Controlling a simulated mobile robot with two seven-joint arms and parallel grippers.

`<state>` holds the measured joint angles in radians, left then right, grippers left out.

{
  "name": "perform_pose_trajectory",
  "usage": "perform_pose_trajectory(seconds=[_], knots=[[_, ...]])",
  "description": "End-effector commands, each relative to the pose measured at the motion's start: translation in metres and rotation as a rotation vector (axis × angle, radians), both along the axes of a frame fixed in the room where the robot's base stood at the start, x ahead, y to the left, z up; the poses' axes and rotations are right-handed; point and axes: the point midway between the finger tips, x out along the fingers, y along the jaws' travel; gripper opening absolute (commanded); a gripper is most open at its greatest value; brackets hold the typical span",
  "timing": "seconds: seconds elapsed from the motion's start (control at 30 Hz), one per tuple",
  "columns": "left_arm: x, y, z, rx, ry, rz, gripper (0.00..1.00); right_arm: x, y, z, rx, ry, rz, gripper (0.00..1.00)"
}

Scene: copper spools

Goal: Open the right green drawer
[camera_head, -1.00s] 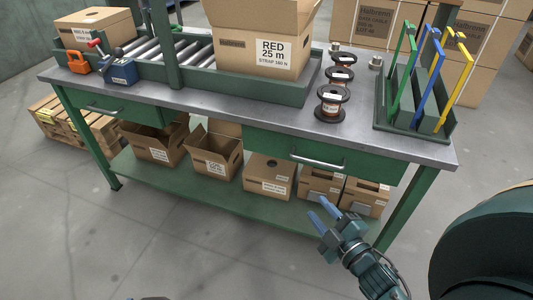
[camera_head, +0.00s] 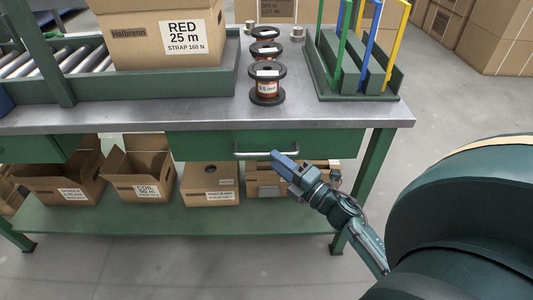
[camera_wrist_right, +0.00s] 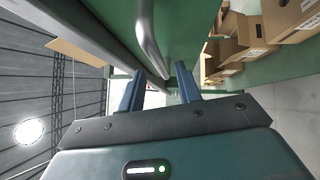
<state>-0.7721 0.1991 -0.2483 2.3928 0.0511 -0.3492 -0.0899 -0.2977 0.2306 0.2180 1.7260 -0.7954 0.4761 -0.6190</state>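The right green drawer (camera_head: 315,143) sits under the worktop and its front looks flush with the bench. Its pale bar handle (camera_head: 250,154) runs across the front. My right gripper (camera_head: 282,160) is at the handle's right part. In the right wrist view the blue fingers stand apart (camera_wrist_right: 160,72), with nothing held between them. The handle (camera_wrist_right: 148,32) runs ahead of the fingertips, with its near end in line with the gap. I cannot tell if they touch. My left gripper is not in view.
Spools (camera_head: 267,84) and a green rack (camera_head: 312,70) stand on the worktop (camera_head: 200,117). Another green drawer (camera_head: 30,149) is at the left. The floor in front is clear.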

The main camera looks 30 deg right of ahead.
Motion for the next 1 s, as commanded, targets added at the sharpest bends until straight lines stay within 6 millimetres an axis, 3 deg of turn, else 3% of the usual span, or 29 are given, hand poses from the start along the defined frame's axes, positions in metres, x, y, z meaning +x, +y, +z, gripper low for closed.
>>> perform_pose_trajectory(seconds=[0.1, 0.3, 0.67, 1.0], knots=[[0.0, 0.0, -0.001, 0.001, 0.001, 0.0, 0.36, 0.021, 0.005, 0.004, -0.001, -0.002, 0.0, 0.34], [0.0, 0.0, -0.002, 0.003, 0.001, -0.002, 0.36, 0.04, 0.01, 0.005, 0.001, 0.0, -0.001, 0.34], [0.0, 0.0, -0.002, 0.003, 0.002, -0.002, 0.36, 0.043, 0.011, 0.006, 0.001, 0.001, -0.001, 0.33], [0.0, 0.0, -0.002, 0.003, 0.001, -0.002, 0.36, 0.043, 0.011, 0.006, 0.001, 0.001, -0.001, 0.06]])
